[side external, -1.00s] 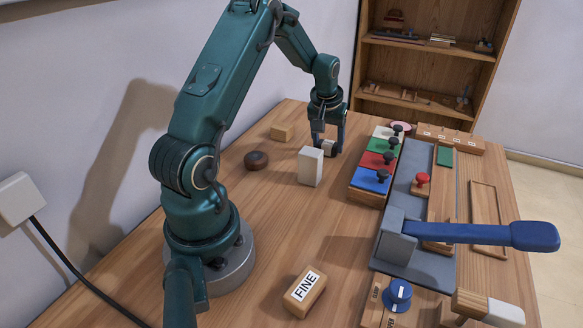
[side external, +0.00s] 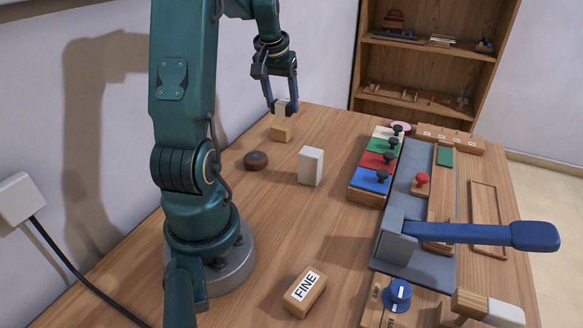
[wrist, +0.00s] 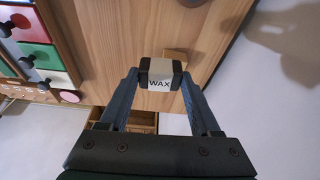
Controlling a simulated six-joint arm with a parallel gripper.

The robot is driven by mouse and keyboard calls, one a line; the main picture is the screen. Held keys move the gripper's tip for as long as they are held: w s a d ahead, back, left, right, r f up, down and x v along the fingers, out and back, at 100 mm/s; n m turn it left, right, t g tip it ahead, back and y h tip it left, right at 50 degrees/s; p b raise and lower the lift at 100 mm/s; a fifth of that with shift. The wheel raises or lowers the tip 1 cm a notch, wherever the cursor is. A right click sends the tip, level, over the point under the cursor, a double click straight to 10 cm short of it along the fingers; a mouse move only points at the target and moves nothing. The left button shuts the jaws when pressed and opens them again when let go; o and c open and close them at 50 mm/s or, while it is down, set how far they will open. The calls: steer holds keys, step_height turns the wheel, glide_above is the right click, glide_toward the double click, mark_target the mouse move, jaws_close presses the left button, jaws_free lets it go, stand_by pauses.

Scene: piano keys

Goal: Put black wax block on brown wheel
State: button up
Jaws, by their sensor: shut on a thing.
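My gripper (side external: 282,110) is shut on the black wax block (wrist: 160,73), which has dark ends and a pale band reading WAX. In the side view the block (side external: 281,105) is held in the air between the fingertips, near the far left table edge and above a small wooden block. The brown wheel (side external: 256,160), a dark round disc, lies flat on the table, nearer the camera and left of my gripper. Its top looks bare.
A small wooden block (side external: 282,132) sits below my gripper. A white upright block (side external: 311,166) stands right of the wheel. A tray of coloured squares with black knobs (side external: 372,178) and a blue-handled lever (side external: 480,233) are at right. A block marked FINE (side external: 305,292) lies in front.

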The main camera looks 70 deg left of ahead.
steer(key=n, duration=0.1)
steer(key=s+n, duration=0.1)
steer(key=n, duration=0.1)
steer(key=s+d+n+g, duration=0.1)
steer(key=n, duration=0.1)
steer(key=shift+f+y, duration=0.2)
steer(key=shift+y, duration=0.1)
steer(key=n+g, duration=0.4)
steer(key=n, duration=0.9)
glide_above(252, 155)
steer(key=f, duration=0.1)
steer(key=w+d+f, duration=0.1)
steer(key=shift+f+m+h, duration=0.3)
steer(key=shift+f+h, duration=0.05)
steer(key=shift+h, duration=0.05)
steer(key=shift+f, duration=2.4)
steer(key=o, duration=1.4)
steer(key=shift+f, duration=0.1)
steer(key=shift+c, duration=0.2)
